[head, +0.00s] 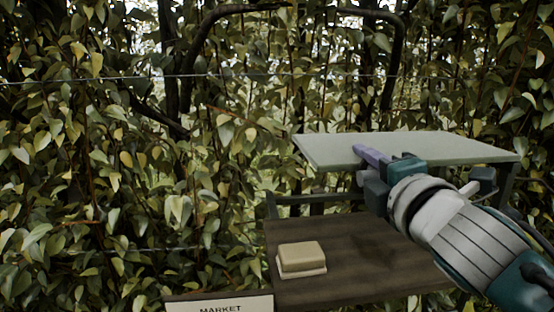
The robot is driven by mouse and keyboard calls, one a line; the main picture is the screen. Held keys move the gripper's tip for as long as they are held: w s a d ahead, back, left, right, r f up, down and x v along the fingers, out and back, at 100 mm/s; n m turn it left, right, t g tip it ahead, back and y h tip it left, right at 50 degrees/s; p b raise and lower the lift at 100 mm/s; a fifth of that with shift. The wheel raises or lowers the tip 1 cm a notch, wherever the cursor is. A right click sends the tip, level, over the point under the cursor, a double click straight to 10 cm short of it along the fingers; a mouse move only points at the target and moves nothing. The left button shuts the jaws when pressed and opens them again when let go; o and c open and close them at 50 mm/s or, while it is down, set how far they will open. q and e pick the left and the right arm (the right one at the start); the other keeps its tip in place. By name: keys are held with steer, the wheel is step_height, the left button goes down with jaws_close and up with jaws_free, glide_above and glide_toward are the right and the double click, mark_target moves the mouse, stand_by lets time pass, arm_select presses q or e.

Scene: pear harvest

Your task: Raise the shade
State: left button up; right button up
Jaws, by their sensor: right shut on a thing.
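The shade (420,149) is a flat, pale grey-green panel above the wooden stand at the right of the head view. It lies roughly level, with a gap between it and the stand's top. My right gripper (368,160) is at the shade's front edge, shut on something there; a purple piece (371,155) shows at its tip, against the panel. The exact grip is partly hidden by the gripper body. My left gripper is not in view.
A dark wooden table top (345,270) lies below the shade. A beige block (301,257) sits on its left part. A sign reading MARKET (220,306) is at the bottom. Dense leafy branches and a thin wire (130,77) stand behind.

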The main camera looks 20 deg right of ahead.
jaws_close()
stand_by(0.7)
